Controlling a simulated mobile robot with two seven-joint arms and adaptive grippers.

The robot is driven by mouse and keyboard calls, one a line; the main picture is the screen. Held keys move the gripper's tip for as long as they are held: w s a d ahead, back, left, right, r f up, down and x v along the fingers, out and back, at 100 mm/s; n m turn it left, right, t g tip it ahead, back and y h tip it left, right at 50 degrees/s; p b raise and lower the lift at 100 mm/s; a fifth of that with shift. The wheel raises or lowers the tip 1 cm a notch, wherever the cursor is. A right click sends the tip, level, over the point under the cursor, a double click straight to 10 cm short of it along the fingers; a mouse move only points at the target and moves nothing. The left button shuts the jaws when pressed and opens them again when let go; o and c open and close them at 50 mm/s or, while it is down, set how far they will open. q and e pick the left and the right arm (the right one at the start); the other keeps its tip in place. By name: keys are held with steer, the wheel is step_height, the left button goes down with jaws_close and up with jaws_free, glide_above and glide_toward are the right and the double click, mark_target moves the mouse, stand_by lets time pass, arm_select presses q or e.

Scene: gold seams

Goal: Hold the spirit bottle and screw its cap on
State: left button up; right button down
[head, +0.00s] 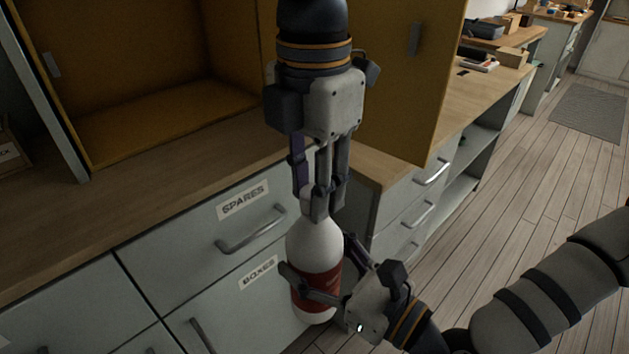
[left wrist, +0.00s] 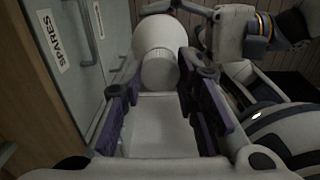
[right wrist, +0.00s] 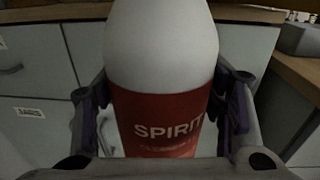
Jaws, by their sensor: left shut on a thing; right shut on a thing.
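The spirit bottle (head: 314,243) is white with a red label and hangs nearly upright in front of the drawers. My right gripper (head: 320,264) is shut around its body, one finger on each side. The label reads SPIRIT in the right wrist view (right wrist: 165,125). My left gripper (head: 320,198) comes down from above and is shut on the white cap (left wrist: 160,70) at the bottle's top. The cap's ribbed side shows between the fingers in the left wrist view. The fingers hide most of the neck in the head view, so I cannot tell how far the cap is threaded.
Behind the bottle is a grey drawer unit (head: 180,245) with handles and labels SPARES and BOXES. A wooden worktop (head: 130,210) carries an open yellow-lined cabinet (head: 150,70). Its door (head: 410,90) stands open behind my left gripper. Open wooden floor (head: 530,190) lies to the right.

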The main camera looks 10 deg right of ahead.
arm_select(q)
steer(key=shift+w+m, duration=0.1)
steer(key=shift+m, duration=0.6)
steer(key=o, duration=0.7)
steer(key=shift+r, duration=0.1)
steer(key=shift+r, duration=2.2)
steer(key=shift+c, duration=0.4)
